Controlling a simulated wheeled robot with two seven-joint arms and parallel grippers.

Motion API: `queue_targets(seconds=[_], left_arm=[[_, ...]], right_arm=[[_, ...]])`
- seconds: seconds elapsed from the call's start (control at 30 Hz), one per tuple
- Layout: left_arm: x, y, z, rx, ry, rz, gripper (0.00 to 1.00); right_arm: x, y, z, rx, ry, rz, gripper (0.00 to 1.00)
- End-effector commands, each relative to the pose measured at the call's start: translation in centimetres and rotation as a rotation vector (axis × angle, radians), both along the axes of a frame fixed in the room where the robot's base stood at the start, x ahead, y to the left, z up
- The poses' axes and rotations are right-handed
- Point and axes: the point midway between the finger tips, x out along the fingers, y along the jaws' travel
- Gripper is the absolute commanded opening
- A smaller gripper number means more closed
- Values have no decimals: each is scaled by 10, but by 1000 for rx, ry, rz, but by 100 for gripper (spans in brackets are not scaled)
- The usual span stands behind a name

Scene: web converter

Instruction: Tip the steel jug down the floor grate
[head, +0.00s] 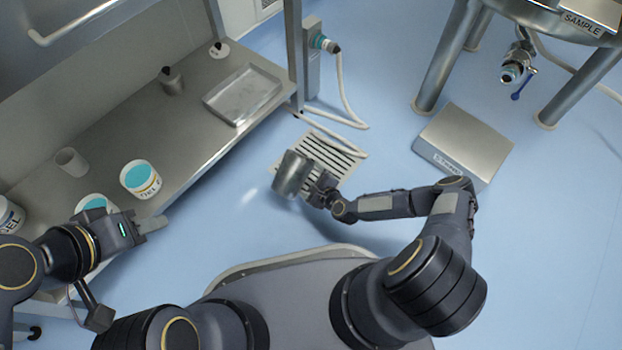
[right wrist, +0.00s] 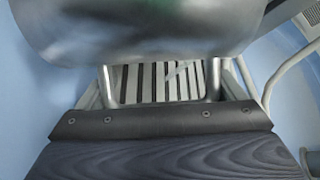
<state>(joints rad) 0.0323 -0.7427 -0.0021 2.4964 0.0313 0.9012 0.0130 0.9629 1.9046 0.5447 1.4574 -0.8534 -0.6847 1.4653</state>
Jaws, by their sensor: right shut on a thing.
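The steel jug (head: 292,174) is held in the air at the left edge of the floor grate (head: 345,150) in the head view. It looks tilted; its mouth and contents cannot be made out. My right gripper (head: 318,190) is shut on the jug, on its right side. In the right wrist view the jug's rounded metal body (right wrist: 140,30) fills the top, and the grate's slats (right wrist: 160,82) show beyond and below it. My left gripper (head: 152,230) is over the bench's front edge, apart from the jug; its finger gap is unclear.
The steel bench (head: 190,125) at left carries a metal tray (head: 243,95), labelled tubs (head: 141,180) and small cups. A hose (head: 345,90) runs down near the grate. A steel platform (head: 464,143) and a legged vessel (head: 445,55) stand at right.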

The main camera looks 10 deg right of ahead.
Motion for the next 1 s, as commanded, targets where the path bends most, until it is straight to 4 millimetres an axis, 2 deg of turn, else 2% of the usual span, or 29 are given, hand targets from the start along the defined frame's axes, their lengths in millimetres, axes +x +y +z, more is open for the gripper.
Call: queue_targets(seconds=[1.0], left_arm=[[0,0,0,0,0,0,36]], right_arm=[[-7,9,26,346,286,-1,24]])
